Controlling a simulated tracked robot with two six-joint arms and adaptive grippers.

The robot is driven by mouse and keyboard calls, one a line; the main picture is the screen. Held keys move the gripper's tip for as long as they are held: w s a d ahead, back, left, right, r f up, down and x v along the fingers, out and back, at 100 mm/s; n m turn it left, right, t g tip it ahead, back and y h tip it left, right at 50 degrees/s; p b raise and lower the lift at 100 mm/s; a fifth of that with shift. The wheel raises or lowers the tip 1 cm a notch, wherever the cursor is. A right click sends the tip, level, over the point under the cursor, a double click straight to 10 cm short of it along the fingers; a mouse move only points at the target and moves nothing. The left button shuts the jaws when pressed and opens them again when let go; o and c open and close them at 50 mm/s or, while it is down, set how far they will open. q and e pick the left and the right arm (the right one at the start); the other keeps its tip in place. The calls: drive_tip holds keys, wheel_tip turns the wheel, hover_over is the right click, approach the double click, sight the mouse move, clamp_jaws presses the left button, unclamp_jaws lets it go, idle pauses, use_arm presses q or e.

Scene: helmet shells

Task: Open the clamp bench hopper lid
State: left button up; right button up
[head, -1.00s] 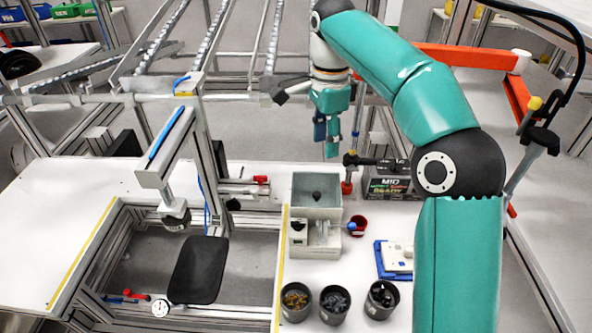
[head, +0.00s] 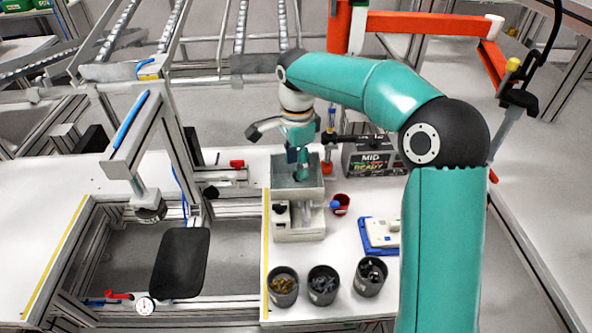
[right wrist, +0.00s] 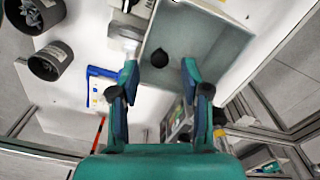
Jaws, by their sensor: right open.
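The clamp bench hopper (head: 312,190) is a pale grey box on the white bench, with a flat grey lid closed on top. The lid (right wrist: 210,35) fills the upper middle of the right wrist view, and its black knob (right wrist: 160,57) stands up from it. My right gripper (head: 301,174) is over the hopper in the head view and hides the knob there. In the right wrist view, the open fingers of my right gripper (right wrist: 159,68) point at the lid, one either side of the knob in the picture. I cannot tell their height above it. My left gripper is not in view.
Several dark cups of small parts (head: 323,284) stand along the bench front. A red cup (head: 341,203) and a blue-and-white fixture (head: 379,235) are right of the hopper. A dark box (head: 372,157) stands behind, and an aluminium frame (head: 170,130) rises to the left.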

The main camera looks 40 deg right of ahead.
drive_tip(key=shift+f, duration=1.2)
